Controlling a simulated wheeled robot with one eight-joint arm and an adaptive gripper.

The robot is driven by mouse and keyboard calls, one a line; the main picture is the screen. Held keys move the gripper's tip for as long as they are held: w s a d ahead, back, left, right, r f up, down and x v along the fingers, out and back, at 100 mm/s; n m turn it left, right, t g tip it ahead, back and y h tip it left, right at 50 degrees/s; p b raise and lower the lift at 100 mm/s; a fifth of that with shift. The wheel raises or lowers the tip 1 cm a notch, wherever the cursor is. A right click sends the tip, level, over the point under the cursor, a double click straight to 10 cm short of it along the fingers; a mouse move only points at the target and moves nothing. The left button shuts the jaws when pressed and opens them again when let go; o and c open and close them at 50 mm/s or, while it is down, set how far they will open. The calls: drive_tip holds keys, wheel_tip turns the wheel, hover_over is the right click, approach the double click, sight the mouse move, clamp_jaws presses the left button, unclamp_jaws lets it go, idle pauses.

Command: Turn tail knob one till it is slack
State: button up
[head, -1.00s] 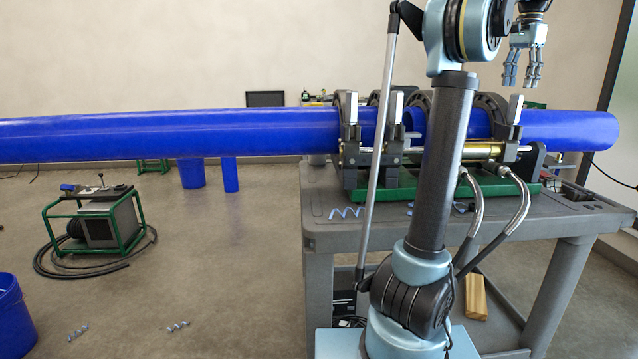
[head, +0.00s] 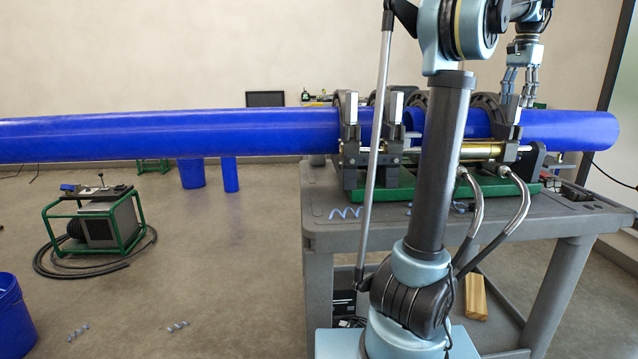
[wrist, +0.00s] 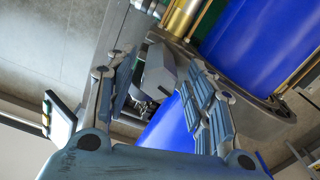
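The rightmost clamp on the fusion machine carries an upright light grey knob block (head: 513,111), which I take as the tail knob; the frames do not label it. My gripper (head: 517,98) points down over its top, and its fingers hide part of it. In the wrist view a grey block (wrist: 159,70) lies between the two spread fingers of my gripper (wrist: 157,66). A gap shows beside the left finger; whether the right finger touches the block I cannot tell. The blue pipe (head: 575,130) runs through the clamps.
The machine stands on a grey cart (head: 330,235) with blue shavings (head: 346,213) on top. Two hoses (head: 515,215) hang off the machine at the front. Other upright clamp blocks (head: 395,106) stand to the left. A green-framed power unit (head: 95,220) sits on the floor far left.

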drive_tip(key=c, duration=0.9)
drive_tip(key=shift+o, duration=0.2)
drive_tip(key=shift+n, duration=1.5)
drive_tip(key=shift+w+n, duration=0.1)
drive_tip(key=shift+n, duration=0.6)
drive_tip(key=shift+o, duration=0.2)
drive_tip(key=shift+n, duration=0.5)
drive_tip(key=shift+n, duration=0.3)
drive_tip(key=shift+n, duration=0.6)
